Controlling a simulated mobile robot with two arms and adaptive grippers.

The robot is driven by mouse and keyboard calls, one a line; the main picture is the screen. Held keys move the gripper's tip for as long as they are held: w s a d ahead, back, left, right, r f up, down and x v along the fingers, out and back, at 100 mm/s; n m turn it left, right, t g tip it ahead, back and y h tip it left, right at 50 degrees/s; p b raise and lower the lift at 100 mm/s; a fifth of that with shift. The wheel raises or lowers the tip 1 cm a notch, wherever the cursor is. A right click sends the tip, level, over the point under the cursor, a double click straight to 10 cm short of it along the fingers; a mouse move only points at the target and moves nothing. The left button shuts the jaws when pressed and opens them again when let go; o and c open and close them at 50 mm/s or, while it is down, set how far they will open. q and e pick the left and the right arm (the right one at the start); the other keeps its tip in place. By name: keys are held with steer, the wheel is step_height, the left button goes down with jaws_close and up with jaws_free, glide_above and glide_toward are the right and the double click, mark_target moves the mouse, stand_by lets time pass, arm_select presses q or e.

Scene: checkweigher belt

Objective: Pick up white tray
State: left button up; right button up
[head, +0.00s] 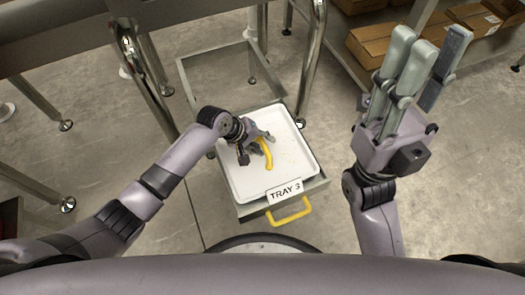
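The white tray (296,160) is a shallow square tray lying level in a grey metal frame low over the floor, with small specks on its surface. A label reading TRAY 3 (286,192) and a yellow handle (289,211) are at the frame's near edge. My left gripper (258,146) is over the tray's middle, beside a curved yellow piece (267,155). The wrist hides part of the tray, and I cannot tell whether the fingers touch the yellow piece. My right gripper (428,50) is raised to the right, away from the tray, its fingers spread and empty.
Metal table legs (311,60) stand behind the tray frame and at the left. A shelf with cardboard boxes (372,42) is at the upper right. The concrete floor (335,130) is clear between the tray and my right arm.

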arm_select(q)
jaws_close()
steer(key=shift+r, duration=0.1)
stand_by(0.5)
